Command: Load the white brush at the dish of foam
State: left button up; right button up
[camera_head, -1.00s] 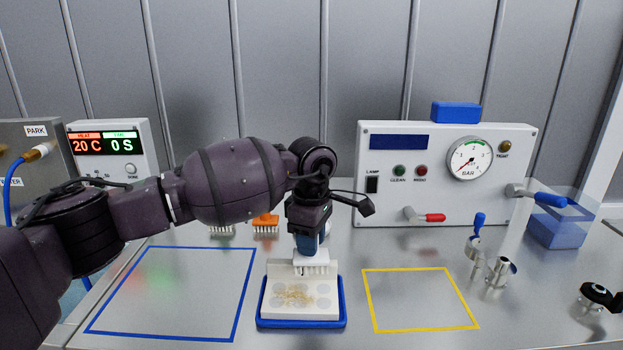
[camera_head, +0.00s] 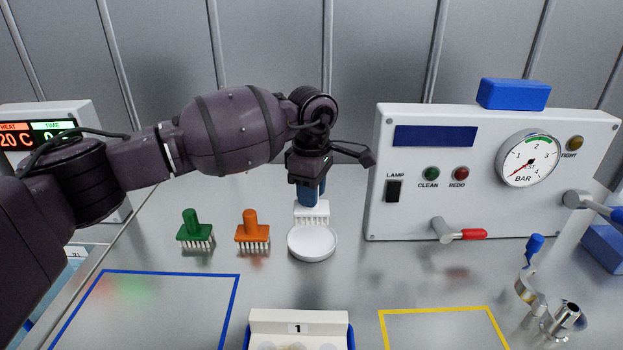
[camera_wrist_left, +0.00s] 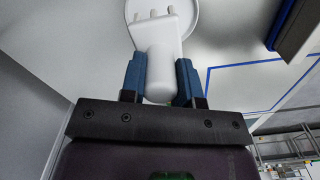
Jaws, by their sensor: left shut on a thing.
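My left gripper (camera_head: 310,192) is shut on the handle of the white brush (camera_head: 311,212). The brush hangs upright with its bristles down, just behind or above the far rim of a round white dish (camera_head: 312,245); I cannot tell if they touch. In the left wrist view the blue fingers (camera_wrist_left: 161,82) grip the handle of the white brush (camera_wrist_left: 157,40) from both sides, and the dish (camera_wrist_left: 187,8) shows beyond it. The dish's surface looks white; foam cannot be told apart. My right gripper is not in view.
A green brush (camera_head: 194,229) and an orange brush (camera_head: 252,231) stand left of the dish. A gauge panel (camera_head: 400,220) with a red-handled lever stands at right.

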aim_at(311, 219)
pick_arm(q)
jog(key=shift+s+f, duration=0.15)
jog(key=shift+f, duration=0.25)
jog(key=shift+f+b, duration=0.3)
jog(key=shift+f, duration=1.25)
jog(key=shift+f+b, duration=0.5)
jog(key=shift+f, duration=0.5)
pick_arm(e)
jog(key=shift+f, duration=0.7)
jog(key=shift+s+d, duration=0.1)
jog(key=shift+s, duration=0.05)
pick_arm(q)
jog(key=shift+f, duration=0.55)
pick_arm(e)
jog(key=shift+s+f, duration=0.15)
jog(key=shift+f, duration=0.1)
